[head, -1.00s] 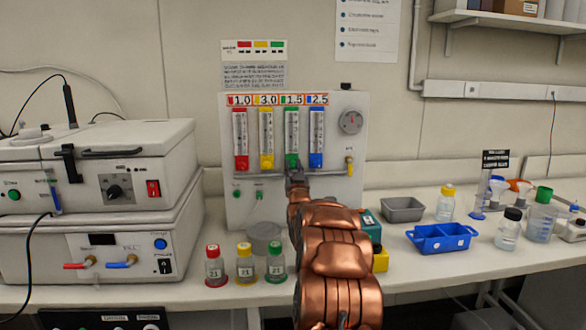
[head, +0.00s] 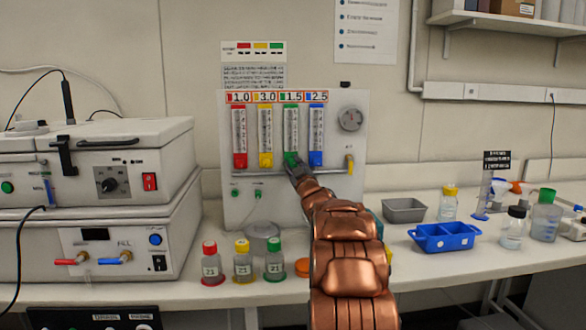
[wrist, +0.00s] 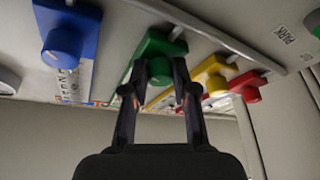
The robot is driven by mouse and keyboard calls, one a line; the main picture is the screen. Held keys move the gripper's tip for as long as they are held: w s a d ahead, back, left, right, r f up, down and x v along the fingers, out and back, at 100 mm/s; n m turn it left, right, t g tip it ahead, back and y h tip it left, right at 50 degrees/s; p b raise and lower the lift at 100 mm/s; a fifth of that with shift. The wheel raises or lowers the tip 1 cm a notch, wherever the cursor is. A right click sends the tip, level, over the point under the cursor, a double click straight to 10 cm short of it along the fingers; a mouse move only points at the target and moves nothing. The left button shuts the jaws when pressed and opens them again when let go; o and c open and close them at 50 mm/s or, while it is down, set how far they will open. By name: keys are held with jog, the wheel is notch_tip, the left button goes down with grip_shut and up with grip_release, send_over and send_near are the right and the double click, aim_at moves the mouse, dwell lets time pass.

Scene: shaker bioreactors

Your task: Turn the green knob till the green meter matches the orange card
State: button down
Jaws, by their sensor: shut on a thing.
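The meter panel (head: 350,185) stands upright against the wall with red, yellow, green and blue meters in a row. The green meter (head: 291,125) has the green knob at its lower end; in the wrist view the green knob (wrist: 160,68) sits between my fingertips. My gripper (head: 294,168) is shut on the green knob and hides part of it in the head view. The orange card (head: 276,97) above the meters reads 1.0, 3.0, 1.5 and 2.5; the green-marked value is 1.5. The level inside the green meter is too small to read.
The blue knob (wrist: 62,45) and yellow knob (wrist: 216,84) flank the green one closely. Three capped bottles stand below the panel, including a green-capped one (head: 274,262). A blue tray (head: 440,238) is to the right, and stacked machines (head: 110,220) to the left.

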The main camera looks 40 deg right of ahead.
jog(key=shift+n, duration=0.5)
jog(key=c, duration=0.9)
grip_release()
jog(key=shift+v, duration=6)
jog(key=shift+r, duration=0.1)
jog(key=shift+r, duration=0.15)
